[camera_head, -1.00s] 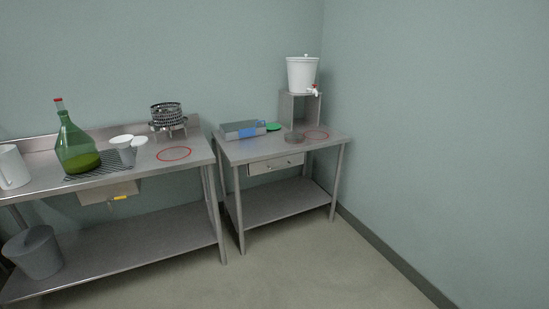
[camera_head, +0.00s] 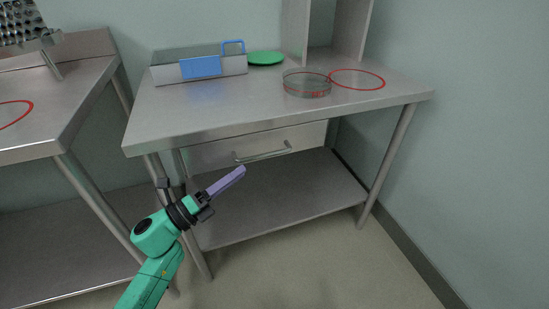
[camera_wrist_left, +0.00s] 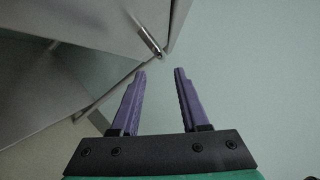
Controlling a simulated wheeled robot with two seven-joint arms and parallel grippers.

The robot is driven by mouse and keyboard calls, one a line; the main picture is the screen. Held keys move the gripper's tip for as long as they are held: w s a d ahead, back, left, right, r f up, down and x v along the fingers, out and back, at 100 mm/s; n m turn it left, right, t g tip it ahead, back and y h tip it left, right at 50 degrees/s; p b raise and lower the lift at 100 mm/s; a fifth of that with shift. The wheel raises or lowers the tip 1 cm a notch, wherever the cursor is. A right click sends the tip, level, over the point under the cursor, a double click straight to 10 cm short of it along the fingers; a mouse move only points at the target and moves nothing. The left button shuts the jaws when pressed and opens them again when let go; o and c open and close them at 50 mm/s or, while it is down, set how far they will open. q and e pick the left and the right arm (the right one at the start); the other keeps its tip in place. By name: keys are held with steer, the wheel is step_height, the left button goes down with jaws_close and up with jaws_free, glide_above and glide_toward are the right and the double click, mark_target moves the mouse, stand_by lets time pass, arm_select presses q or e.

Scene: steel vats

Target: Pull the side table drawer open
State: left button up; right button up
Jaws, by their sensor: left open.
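The side table (camera_head: 200,118) is steel, with a lower shelf. Its drawer (camera_head: 215,153) hangs under the top and looks shut. A bar handle (camera_head: 263,154) runs across the drawer front; it also shows in the left wrist view (camera_wrist_left: 149,41). My left gripper (camera_head: 240,172), with purple fingers, is in front of the table, just below and left of the handle in the head view. In the left wrist view its fingers (camera_wrist_left: 160,74) are apart with nothing between them, and the handle lies beyond the tips. My right gripper is not in view.
On the table top are a tray with a blue handle (camera_head: 170,73), a green disc (camera_head: 266,58), a clear glass dish (camera_head: 306,86) and a red ring (camera_head: 357,79). Another steel table (camera_head: 50,130) stands at left. A wall is at right.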

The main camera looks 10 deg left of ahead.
mark_target(265, 155)
arm_select(q)
steer(key=x, duration=0.9)
steer(key=shift+d+r, duration=0.15)
jaws_close()
stand_by(0.9)
